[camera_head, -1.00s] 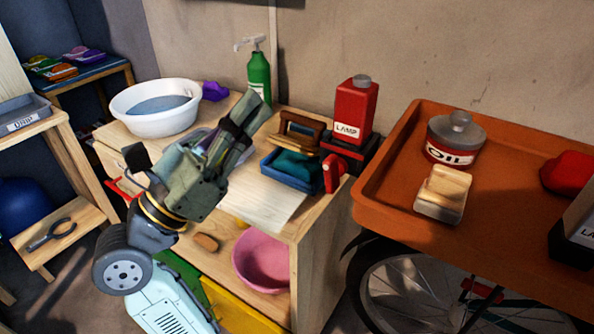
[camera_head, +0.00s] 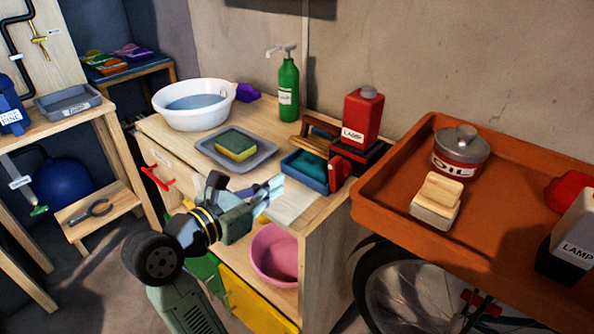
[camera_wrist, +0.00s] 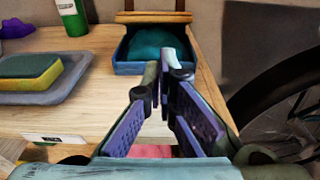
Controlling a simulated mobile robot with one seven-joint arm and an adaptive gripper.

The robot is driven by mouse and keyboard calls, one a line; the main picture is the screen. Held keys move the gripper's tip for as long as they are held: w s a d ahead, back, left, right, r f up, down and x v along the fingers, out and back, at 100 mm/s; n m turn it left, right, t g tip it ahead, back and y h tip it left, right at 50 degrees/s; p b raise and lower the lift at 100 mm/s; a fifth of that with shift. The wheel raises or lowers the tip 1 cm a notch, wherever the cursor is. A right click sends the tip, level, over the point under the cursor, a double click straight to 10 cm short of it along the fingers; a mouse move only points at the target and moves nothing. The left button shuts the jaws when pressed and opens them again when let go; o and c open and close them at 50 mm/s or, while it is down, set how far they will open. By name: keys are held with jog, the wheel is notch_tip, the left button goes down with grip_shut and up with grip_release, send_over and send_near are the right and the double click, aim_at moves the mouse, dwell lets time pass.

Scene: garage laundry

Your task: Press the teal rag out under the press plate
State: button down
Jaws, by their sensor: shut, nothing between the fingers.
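The teal rag (camera_head: 309,164) lies bunched in a blue tray (camera_head: 304,181) on the wooden bench; it also shows in the wrist view (camera_wrist: 152,42). The brown wooden press plate (camera_head: 312,139) stands raised at the back of the tray, clear of the rag. A red handle (camera_head: 338,171) is at the tray's right. My gripper (camera_head: 277,186) is shut and empty, in front of the tray and left of the handle. In the wrist view my gripper (camera_wrist: 163,72) points toward the tray and hides part of its front.
A grey tray (camera_head: 205,151) with a sponge (camera_head: 236,145), a white basin (camera_head: 178,115) and a green bottle (camera_head: 288,90) stand to the left. A red lamp bottle (camera_head: 361,118) stands behind the handle. An orange cart (camera_head: 395,185) is close on the right.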

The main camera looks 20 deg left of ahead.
jog(key=p+x, duration=0.1)
jog(key=x, duration=0.9)
jog(key=shift+p, duration=0.4)
jog(key=shift+s+r, duration=0.1)
jog(key=shift+a+r+p, duration=0.15)
jog(key=shift+r+p, duration=0.1)
jog(key=shift+p, duration=0.15)
jog(key=shift+r+g, duration=0.1)
jog(key=shift+g, duration=0.2)
